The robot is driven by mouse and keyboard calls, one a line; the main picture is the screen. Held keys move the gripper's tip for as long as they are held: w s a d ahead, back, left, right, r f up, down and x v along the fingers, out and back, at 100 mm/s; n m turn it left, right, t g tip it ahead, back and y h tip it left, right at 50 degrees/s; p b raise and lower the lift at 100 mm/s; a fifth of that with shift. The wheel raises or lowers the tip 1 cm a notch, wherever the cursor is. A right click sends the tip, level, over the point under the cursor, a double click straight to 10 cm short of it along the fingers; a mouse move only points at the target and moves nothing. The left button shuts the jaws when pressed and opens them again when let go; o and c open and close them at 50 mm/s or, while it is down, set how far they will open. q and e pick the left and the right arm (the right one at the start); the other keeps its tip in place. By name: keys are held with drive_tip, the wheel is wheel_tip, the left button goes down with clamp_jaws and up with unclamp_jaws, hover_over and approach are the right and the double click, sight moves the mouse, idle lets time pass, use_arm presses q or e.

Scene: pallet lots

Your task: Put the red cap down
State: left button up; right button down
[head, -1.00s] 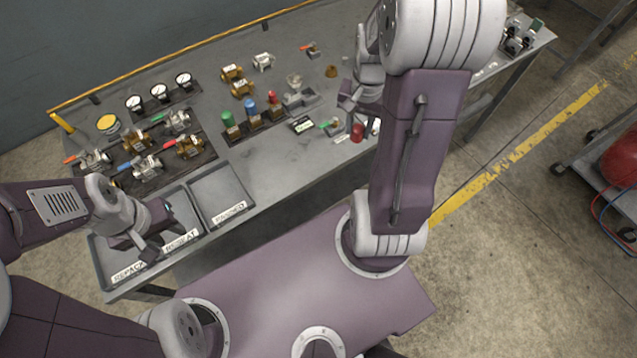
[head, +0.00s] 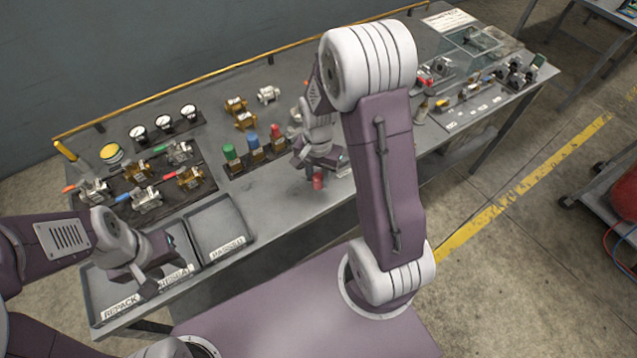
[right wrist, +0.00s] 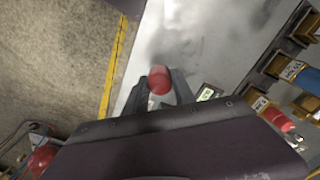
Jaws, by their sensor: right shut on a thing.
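The red cap (head: 318,181) is between the fingertips of my right gripper (head: 315,168), near the bench's front edge. In the right wrist view the red cap (right wrist: 159,80) shows at the tips of the shut fingers, over bare grey bench top. I cannot tell whether its underside touches the bench. My left gripper (head: 158,274) is open and empty over the trays marked REPACK and REPEAT at the bench's left end.
A rack of green, blue and red capped blocks (head: 255,150) stands just left of my right gripper. A board of valves (head: 150,183), a tray marked PASSED (head: 222,252) and several gauges (head: 163,123) lie further left. Bare bench top (head: 272,190) lies in front of the rack.

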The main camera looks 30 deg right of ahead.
sight(318, 176)
wheel_tip(318, 176, down, 4)
drive_tip(key=shift+s+r, duration=0.1)
drive_tip(key=shift+r, duration=0.05)
drive_tip(key=shift+f, duration=0.2)
drive_tip(key=shift+f, duration=0.15)
drive_tip(key=c, duration=1)
unclamp_jaws()
drive_tip(key=shift+c, duration=0.2)
wheel_tip(318, 176, up, 12)
drive_tip(key=shift+r+p, duration=0.25)
drive_tip(key=shift+p, duration=0.05)
drive_tip(key=s+a+f+n+t, duration=0.1)
drive_tip(key=s+a+f+n, duration=0.1)
drive_tip(key=s+a+n, duration=0.3)
drive_tip(key=s+n, duration=0.3)
drive_tip(key=n, duration=0.1)
drive_tip(key=shift+s+n, duration=0.2)
drive_tip(key=shift+n, duration=0.2)
